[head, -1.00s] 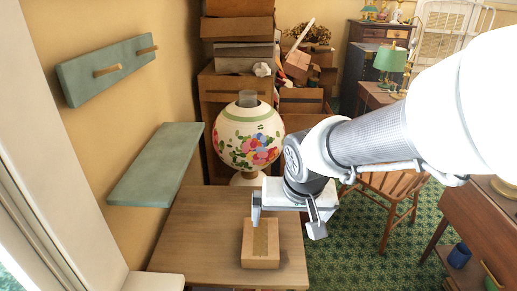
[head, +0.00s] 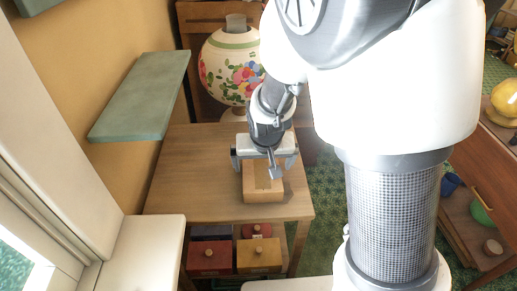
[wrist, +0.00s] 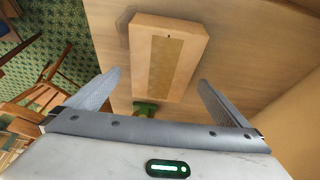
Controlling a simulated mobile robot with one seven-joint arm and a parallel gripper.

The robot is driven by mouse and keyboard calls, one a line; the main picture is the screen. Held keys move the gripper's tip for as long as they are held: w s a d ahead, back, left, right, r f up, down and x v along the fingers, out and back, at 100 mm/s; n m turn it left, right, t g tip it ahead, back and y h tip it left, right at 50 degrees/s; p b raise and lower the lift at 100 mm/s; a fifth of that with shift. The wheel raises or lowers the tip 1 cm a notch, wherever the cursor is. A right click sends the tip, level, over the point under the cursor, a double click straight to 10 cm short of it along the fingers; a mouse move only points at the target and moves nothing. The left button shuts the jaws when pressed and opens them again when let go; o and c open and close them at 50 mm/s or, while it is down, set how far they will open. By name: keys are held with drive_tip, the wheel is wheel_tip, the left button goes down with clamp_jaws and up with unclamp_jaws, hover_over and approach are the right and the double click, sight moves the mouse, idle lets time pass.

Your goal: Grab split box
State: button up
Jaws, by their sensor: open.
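The split box is a light wooden block-like box (head: 263,193) with a darker panel in its top. It lies on the wooden table (head: 185,190) near the right side. In the wrist view the box (wrist: 185,35) lies beyond and between the fingers, its long side running away from me. My gripper (head: 264,164) is open, its fingers spread wider than the box, over its far end in the head view. It is empty; in the wrist view the fingers (wrist: 160,78) do not touch the box. My gripper hides the box's far end in the head view.
A flower-painted globe lamp (head: 232,70) stands behind the table. A green shelf (head: 145,95) juts from the left wall. Coloured drawers (head: 259,256) sit under the table. A small green object (wrist: 146,107) shows near the box in the wrist view. The table's left part is clear.

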sight(261, 170)
drive_tip(key=b+x, duration=0.2)
drive_tip(key=x, duration=0.3)
drive_tip(key=shift+a+f, duration=0.1)
drive_tip(key=shift+f, duration=0.15)
drive_tip(key=shift+r, duration=0.15)
drive_tip(key=c, duration=1.4)
